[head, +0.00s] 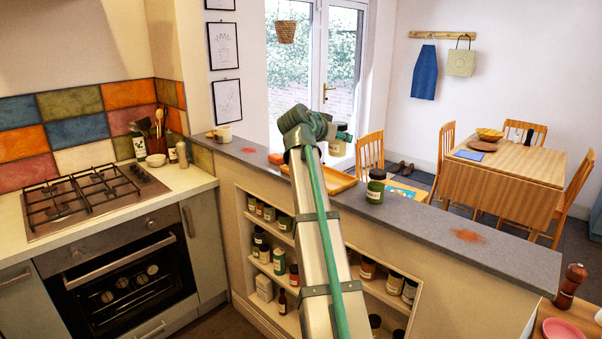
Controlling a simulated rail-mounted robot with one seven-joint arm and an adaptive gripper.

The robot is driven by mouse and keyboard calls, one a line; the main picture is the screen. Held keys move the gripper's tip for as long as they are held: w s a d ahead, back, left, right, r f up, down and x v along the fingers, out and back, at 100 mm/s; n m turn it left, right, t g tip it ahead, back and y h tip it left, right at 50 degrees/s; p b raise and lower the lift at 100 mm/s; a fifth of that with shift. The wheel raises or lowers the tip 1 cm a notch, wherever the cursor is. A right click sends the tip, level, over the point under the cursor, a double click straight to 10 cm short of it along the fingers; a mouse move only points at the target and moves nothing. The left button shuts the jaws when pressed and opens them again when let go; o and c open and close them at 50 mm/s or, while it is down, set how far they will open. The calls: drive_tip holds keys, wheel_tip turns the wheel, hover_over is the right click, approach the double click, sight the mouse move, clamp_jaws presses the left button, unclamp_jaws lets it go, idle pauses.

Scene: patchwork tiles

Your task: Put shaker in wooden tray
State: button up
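The wooden tray (343,185) lies on the grey ledge of the half wall, partly hidden behind my arm. My gripper cannot be made out.
A mug (223,133) stands at the ledge's far left end. Reddish powder (467,236) lies on the bare right part of the ledge. Shelves below hold several jars (279,261). A pepper mill (570,286) stands at lower right. A stove (92,200) is on the left.

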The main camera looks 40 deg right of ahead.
drive_tip(key=shift+w+d+f+p, duration=0.7)
drive_tip(key=shift+w+f, duration=0.95)
drive_tip(key=shift+w, duration=0.7)
drive_tip(key=shift+w+d+f+p, duration=0.5)
drive_tip(key=shift+w+f+p, duration=0.25)
drive_tip(key=shift+w+f, duration=1.2)
drive_tip(key=shift+w+d+f+p, duration=0.7)
drive_tip(key=shift+w+f, duration=0.6)
drive_tip(key=shift+w, duration=1.4)
wheel_tip(320, 180, down, 3)
drive_tip(key=shift+a+f+p, duration=0.1)
drive_tip(key=shift+p, duration=0.3)
drive_tip(key=shift+f+b, duration=0.25)
drive_tip(key=shift+b, duration=0.1)
drive_tip(key=o, duration=1.3)
drive_tip(key=shift+r, duration=0.1)
